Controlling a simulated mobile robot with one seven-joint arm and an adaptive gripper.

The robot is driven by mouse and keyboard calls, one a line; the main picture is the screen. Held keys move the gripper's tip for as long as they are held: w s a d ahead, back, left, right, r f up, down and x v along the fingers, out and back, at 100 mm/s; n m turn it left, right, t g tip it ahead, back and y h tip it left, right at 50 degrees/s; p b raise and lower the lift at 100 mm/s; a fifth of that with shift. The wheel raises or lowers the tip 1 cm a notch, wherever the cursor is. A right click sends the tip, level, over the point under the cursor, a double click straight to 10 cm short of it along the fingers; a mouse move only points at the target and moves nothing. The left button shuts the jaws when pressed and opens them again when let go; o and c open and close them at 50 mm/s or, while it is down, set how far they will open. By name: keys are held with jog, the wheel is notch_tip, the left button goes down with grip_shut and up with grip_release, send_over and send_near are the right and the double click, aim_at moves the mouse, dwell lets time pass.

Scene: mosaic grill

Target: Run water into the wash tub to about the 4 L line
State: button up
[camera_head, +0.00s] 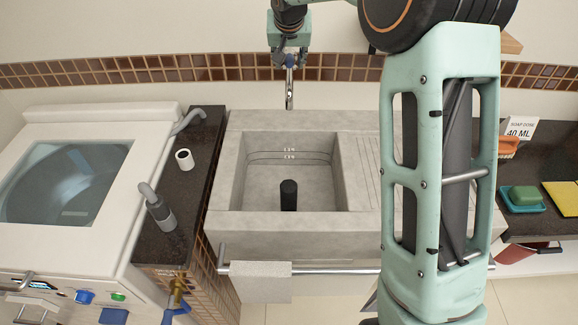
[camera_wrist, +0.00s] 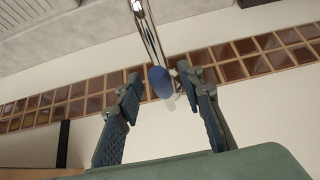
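The wash tub (camera_head: 243,185) is a grey stone basin with two marked lines (camera_head: 289,153) on its back wall; their labels are too small to read surely. A dark cylinder (camera_head: 288,195) stands upright on its floor. I see no water in the tub and no clear stream. The chrome tap (camera_head: 289,95) hangs over the tub's back edge. It also shows in the wrist view (camera_wrist: 148,30), with a blue knob (camera_wrist: 160,82). My gripper (camera_wrist: 158,80) is open, its fingers on either side of the knob; contact is not visible. In the head view, my gripper (camera_head: 290,55) is at the tap's top.
A white washer (camera_head: 90,125) with a glass lid stands at left. A dark counter (camera_head: 205,145) beside it carries a white cup (camera_head: 184,159) and a grey hose end (camera_head: 158,210). A towel (camera_head: 262,282) hangs on the front rail. At right are a soap sign (camera_head: 520,128) and green sponge (camera_head: 525,195).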

jog(key=shift+c, duration=0.7)
jog(key=c, duration=0.8)
jog(key=shift+o, duration=0.2)
jog(key=shift+w+r+p, duration=0.35)
jog(key=shift+r+p, duration=0.35)
jog(key=shift+r, duration=0.1)
jog(key=shift+w+r+p, duration=0.3)
jog(key=shift+r+p, duration=0.45)
jog(key=shift+r, duration=0.1)
jog(key=shift+w+r+p, duration=0.35)
jog(key=shift+r+p, duration=0.35)
jog(key=shift+r, duration=0.1)
jog(key=shift+s+f, duration=0.15)
jog(key=shift+f, duration=0.2)
dwell(3.5)
